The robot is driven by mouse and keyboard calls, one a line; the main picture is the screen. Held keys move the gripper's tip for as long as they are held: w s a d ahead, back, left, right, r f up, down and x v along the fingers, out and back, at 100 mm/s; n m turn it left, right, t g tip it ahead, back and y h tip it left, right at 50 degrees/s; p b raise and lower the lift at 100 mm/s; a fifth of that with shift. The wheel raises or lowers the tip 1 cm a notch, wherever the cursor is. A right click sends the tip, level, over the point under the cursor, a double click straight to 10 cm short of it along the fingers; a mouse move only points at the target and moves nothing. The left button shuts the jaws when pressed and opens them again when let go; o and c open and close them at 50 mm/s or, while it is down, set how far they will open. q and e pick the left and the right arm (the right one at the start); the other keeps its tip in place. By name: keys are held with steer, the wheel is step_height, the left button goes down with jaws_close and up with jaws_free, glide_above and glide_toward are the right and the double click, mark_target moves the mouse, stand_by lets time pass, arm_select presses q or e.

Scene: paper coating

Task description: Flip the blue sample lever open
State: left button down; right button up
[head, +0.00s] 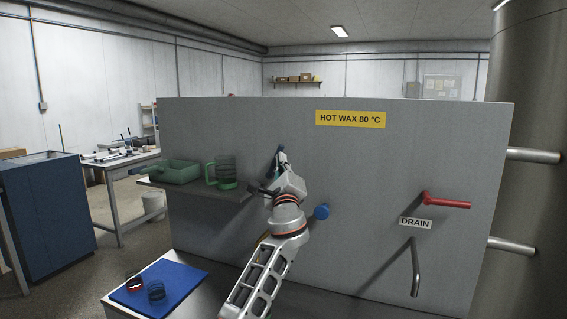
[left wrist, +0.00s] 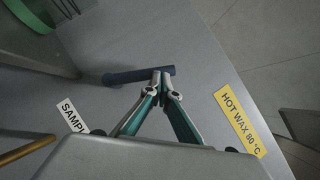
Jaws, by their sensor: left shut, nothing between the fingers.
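The dark blue sample lever (left wrist: 135,76) is on the grey panel in the left wrist view. In the head view only a small part of the lever (head: 279,149) shows above my gripper. My left gripper (left wrist: 162,73) is shut, with nothing between its fingers. Its tips are at one end of the lever and appear to touch it; the exact contact is unclear. In the head view the left gripper (head: 281,159) is in front of the panel, and my arm hides what lies below. A partly cut-off SAMPLE label (left wrist: 71,115) is beside the lever. My right gripper is not in view.
The panel (head: 400,160) carries a yellow hot wax sign (head: 350,119), a round blue knob (head: 321,211), a red lever (head: 445,203) and a drain pipe (head: 414,268). A shelf at left holds a green tray (head: 178,172) and a green-handled cup (head: 224,171). A blue mat (head: 183,279) lies below.

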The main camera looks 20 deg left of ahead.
arm_select(q)
steer(key=shift+a+r+p, duration=0.3)
steer(key=shift+a+r, duration=0.15)
steer(key=shift+r, duration=0.1)
steer(key=shift+w+a+r, duration=0.1)
steer(key=shift+a+r, duration=0.05)
steer(key=shift+a, duration=0.3)
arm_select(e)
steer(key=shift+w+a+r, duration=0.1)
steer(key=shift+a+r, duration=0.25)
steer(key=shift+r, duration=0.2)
arm_select(q)
steer(key=shift+a, duration=0.1)
